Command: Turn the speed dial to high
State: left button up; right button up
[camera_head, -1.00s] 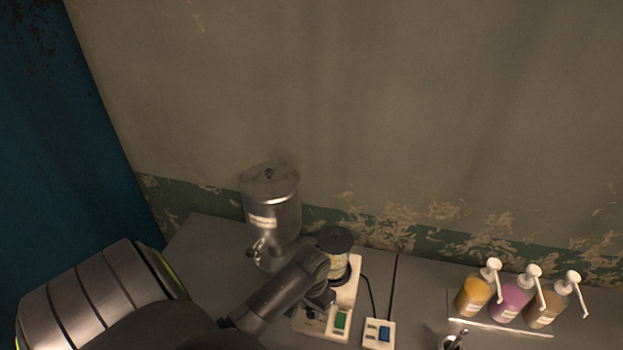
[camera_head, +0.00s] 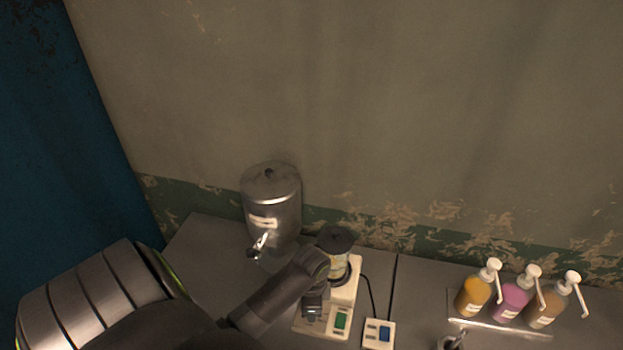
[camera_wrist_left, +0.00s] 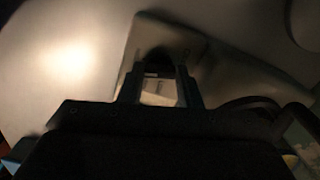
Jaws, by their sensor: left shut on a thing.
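The cream-white appliance base (camera_head: 353,290) stands on the grey counter, with a green switch (camera_head: 341,320) on its front and a dark-lidded jar (camera_head: 335,243) on top. My left gripper (camera_head: 312,312) points down at the front left of this base, beside the green switch. In the left wrist view, its two fingers (camera_wrist_left: 160,88) are close around a small dark round knob (camera_wrist_left: 158,60), which looks like the speed dial. The dial's marks and setting cannot be read. My left arm and gripper hide the dial in the head view. My right gripper is out of view.
A metal dispenser with a tap (camera_head: 272,205) stands behind my left forearm. Several pump bottles (camera_head: 512,298) stand on a tray at the right. A small cup (camera_head: 452,341) is at the front edge.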

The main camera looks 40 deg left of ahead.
pick_arm(q)
jog(key=shift+m, duration=1.4)
jog(key=o, duration=0.7)
jog(key=shift+w+r, duration=0.1)
